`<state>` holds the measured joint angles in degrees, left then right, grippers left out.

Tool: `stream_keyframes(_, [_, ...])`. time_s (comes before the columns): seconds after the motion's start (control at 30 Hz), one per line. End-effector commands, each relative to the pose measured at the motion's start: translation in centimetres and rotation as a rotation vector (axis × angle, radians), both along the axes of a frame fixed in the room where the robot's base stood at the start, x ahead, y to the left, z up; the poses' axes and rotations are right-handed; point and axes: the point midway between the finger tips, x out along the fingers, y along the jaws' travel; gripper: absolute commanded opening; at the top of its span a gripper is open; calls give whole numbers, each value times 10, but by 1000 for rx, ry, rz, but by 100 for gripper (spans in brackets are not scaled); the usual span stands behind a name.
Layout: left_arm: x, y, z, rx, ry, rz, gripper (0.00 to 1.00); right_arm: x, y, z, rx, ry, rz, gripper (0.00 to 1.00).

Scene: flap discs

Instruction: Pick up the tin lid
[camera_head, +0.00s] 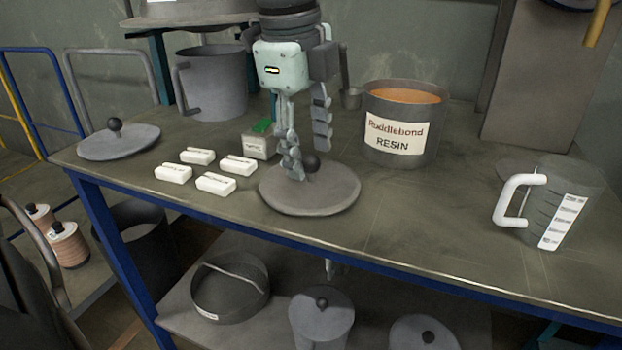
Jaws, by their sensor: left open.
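A round grey lid with a dark ball knob (325,196) lies flat on the workbench, in front of the resin tin. A second, similar grey lid (135,146) lies at the bench's left end; I cannot tell which of the two is the tin lid. The resin tin (376,129), labelled "Ruddlebond RESIN", stands without a lid and shows orange contents. My left gripper (306,150) points down over the nearer lid, open, with its fingers close about the knob. One finger partly hides the knob, and I cannot tell whether they touch. My right gripper is out of view.
Several white blocks (198,156) and a small green-topped box (256,146) lie left of the nearer lid. A grey pot (218,88) stands behind. A clear measuring jug (568,200) stands at the right. The bench (425,215) is bare between lid and jug.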

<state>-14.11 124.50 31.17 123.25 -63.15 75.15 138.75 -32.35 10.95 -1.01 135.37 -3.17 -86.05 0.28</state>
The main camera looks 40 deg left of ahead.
Motion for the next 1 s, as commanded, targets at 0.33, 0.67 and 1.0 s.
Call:
stream_keyframes(0.33, [3,0,-14,-1,-1,1,49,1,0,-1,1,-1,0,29])
stream_keyframes(0.67, [3,0,-14,-1,-1,1,12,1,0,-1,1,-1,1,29])
stream_keyframes(1.0, [3,0,-14,0,-2,1,0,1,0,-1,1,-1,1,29])
